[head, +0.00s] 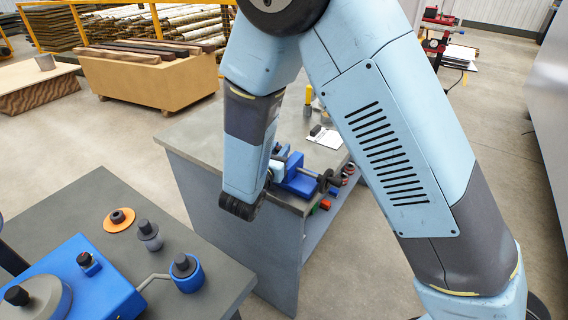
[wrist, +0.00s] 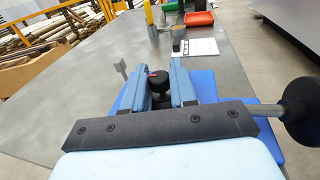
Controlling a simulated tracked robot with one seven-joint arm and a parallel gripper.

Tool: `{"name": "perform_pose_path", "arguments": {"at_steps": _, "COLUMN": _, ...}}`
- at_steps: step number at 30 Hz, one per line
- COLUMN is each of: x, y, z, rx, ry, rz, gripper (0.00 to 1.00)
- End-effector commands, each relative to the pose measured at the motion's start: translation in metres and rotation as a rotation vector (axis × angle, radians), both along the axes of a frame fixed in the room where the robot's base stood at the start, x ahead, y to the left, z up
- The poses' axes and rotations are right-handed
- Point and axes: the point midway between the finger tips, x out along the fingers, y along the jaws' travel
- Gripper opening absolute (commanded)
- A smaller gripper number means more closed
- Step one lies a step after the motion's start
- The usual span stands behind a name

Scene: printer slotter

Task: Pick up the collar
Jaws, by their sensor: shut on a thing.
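My gripper (wrist: 158,84) is shut on a small black round piece (wrist: 159,82) in the wrist view, which I take to be the collar. Its two blue fingers stand on either side of the piece, and a grey part shows below it. A blue fixture (head: 300,182) with a dark rod lies on the grey workbench in the head view, close to my gripper. It also shows in the wrist view as a blue surface (wrist: 207,84) around the fingers. My arm hides most of the gripper in the head view, and whether the collar touches the fixture cannot be told.
A nearer table (head: 70,200) holds an orange disc (head: 119,219), a grey knobbed cylinder (head: 149,235) and a blue knobbed cylinder (head: 187,272). The workbench (head: 190,130) is clear on its left. A white sheet (head: 326,137) lies farther back. A red tray (wrist: 198,18) is at the far side.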

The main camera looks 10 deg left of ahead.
Motion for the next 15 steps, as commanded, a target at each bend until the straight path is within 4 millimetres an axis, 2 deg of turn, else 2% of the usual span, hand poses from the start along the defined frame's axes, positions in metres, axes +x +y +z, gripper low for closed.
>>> {"name": "perform_pose_path", "arguments": {"at_steps": 1, "x": 0.0000, "y": -0.0003, "z": -0.0003, "rx": -0.001, "ry": 0.000, "rz": -0.001, "gripper": 0.13}}
{"name": "perform_pose_path", "arguments": {"at_steps": 5, "x": 0.0000, "y": -0.0003, "z": -0.0003, "rx": -0.001, "ry": 0.000, "rz": -0.001, "gripper": 0.01}}
{"name": "perform_pose_path", "arguments": {"at_steps": 15, "x": -0.0001, "y": -0.0004, "z": 0.0003, "rx": 0.000, "ry": 0.000, "rz": 0.000, "gripper": 0.00}}
